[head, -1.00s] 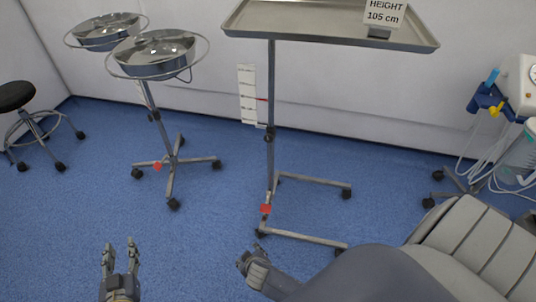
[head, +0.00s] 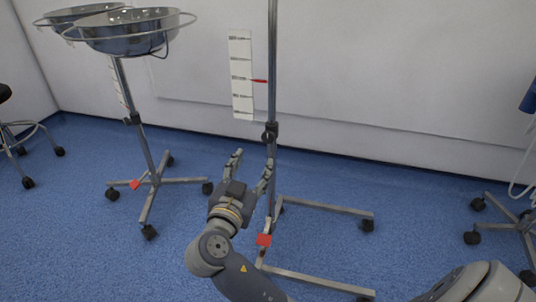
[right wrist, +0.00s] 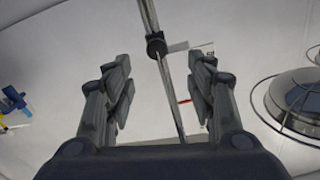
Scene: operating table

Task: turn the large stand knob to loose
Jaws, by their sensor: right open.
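The large stand has an upright steel pole (head: 272,60) on a wheeled base. Its black knob (head: 270,132) sits on a dark collar low on the pole. The knob (right wrist: 156,45) also shows in the right wrist view, beyond and between the fingers. My right gripper (head: 252,166) is open and empty, its fingers pointing up just below and left of the knob, apart from it. In the right wrist view my gripper (right wrist: 160,80) has one finger on each side of the pole line. My left gripper is out of view.
A white scale card (head: 241,75) with a red pointer (head: 259,81) is beside the pole. A red pedal (head: 263,240) is low on the stand. A basin stand (head: 145,150) is at left; blue floor (head: 60,230) is clear in front of it.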

